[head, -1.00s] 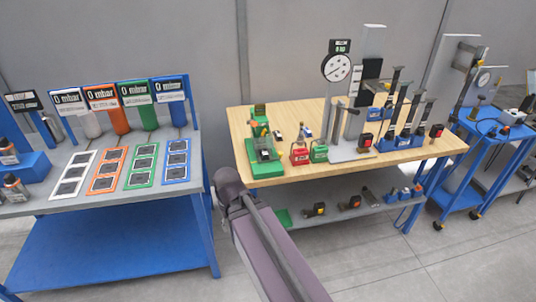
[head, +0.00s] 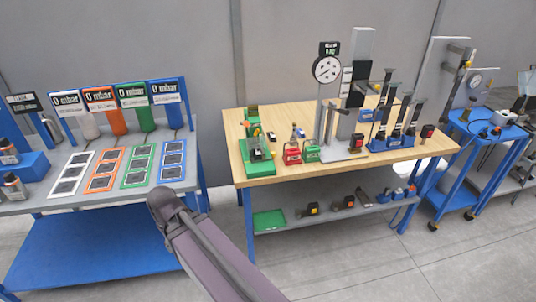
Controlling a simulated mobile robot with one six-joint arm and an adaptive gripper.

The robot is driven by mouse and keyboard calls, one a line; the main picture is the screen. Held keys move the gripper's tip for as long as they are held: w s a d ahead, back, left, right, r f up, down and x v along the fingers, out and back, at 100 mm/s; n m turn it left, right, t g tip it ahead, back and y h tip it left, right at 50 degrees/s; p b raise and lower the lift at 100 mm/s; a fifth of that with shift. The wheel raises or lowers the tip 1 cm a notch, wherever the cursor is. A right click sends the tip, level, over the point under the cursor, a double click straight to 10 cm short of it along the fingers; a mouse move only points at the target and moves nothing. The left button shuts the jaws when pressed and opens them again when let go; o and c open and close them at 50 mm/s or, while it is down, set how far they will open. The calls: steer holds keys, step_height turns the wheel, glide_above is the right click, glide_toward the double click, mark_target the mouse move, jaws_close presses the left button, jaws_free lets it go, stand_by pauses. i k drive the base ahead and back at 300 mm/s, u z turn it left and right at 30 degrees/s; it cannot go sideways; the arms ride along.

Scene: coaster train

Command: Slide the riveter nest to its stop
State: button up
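I cannot tell for sure which thing is the riveter nest. A green fixture (head: 262,167) with a dark and pale part on it stands at the left end of the wooden-topped table (head: 236,123). A grey press-like stand (head: 362,50) with a round dial (head: 327,69) beside it stands further right on the same table. Either could belong to the riveter; a slide or stop is too small to make out. My arm rises from the bottom in front of the table, well short of these things. My gripper's fingers are not seen.
Red (head: 292,156) and green (head: 311,153) small holders and a blue rack (head: 392,143) share the tabletop. A green tray (head: 269,220) lies on the lower shelf. A blue bench (head: 110,252) with coloured panels stands left, a blue cart (head: 470,160) right. Grey floor is open in front.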

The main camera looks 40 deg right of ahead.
mark_target(273, 153)
steer(key=u, duration=0.2)
steer(key=k, duration=0.85)
steer(key=z, duration=1.15)
steer(key=i, duration=1)
steer(key=z, duration=0.05)
